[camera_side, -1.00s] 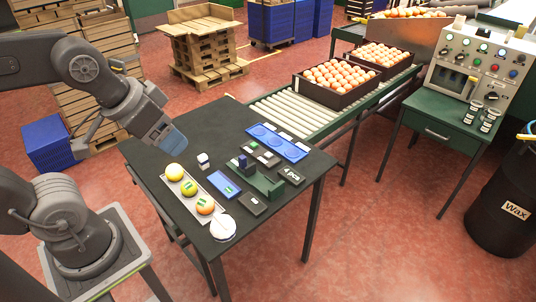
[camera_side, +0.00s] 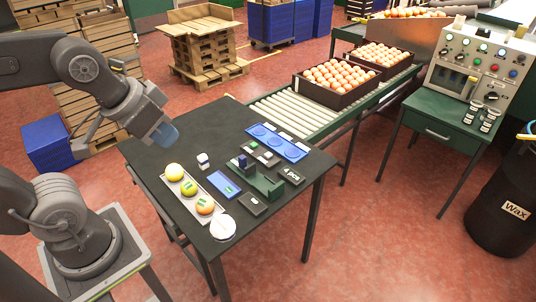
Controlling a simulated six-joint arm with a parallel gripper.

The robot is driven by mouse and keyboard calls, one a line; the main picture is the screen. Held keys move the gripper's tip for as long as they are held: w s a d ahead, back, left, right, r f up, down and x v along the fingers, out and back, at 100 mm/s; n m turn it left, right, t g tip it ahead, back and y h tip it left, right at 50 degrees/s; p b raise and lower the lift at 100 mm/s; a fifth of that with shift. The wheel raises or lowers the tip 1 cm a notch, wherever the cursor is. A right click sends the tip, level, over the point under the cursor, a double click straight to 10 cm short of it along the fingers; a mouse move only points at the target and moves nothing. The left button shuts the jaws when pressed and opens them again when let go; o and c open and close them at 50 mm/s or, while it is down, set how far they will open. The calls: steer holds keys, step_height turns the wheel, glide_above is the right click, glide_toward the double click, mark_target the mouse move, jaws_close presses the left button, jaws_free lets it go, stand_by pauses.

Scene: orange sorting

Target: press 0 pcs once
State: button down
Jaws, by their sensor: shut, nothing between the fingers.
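A small dark block (camera_side: 291,176) with white lettering lies at the right edge of the dark table. The lettering seems to read "4 PCS"; no "0 pcs" label is legible to me. My gripper (camera_side: 166,134), with blue fingertips, is shut and empty. It hangs above the table's back left part, well to the left of the dark block. A green stand (camera_side: 266,186) with a blue upright part is beside the block. Behind the stand lies a dark strip (camera_side: 262,154) with small green and white parts.
A tray (camera_side: 213,216) holds a yellow, a greenish and an orange fruit. Nearby are a small white cube (camera_side: 203,160), a blue device (camera_side: 225,186), a dark device (camera_side: 252,205), a white round dish (camera_side: 222,228) and a blue tray (camera_side: 302,154). The table's back left is clear.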

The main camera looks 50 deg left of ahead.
stand_by(0.8)
steer(key=w+d+r+n+h, duration=0.1)
steer(key=w+n+h, duration=0.1)
steer(key=w, duration=0.4)
steer(key=w+d+n+h, duration=0.2)
steer(key=w+n, duration=0.1)
steer(key=w, duration=0.4)
steer(key=n+t, duration=0.3)
steer(key=n, duration=1.4)
glide_above(268, 155)
step_height(268, 155, down, 24)
steer(key=shift+w+r, duration=0.1)
steer(key=shift+r, duration=0.1)
steer(key=shift+f, duration=4.4)
steer(key=shift+f, duration=0.15)
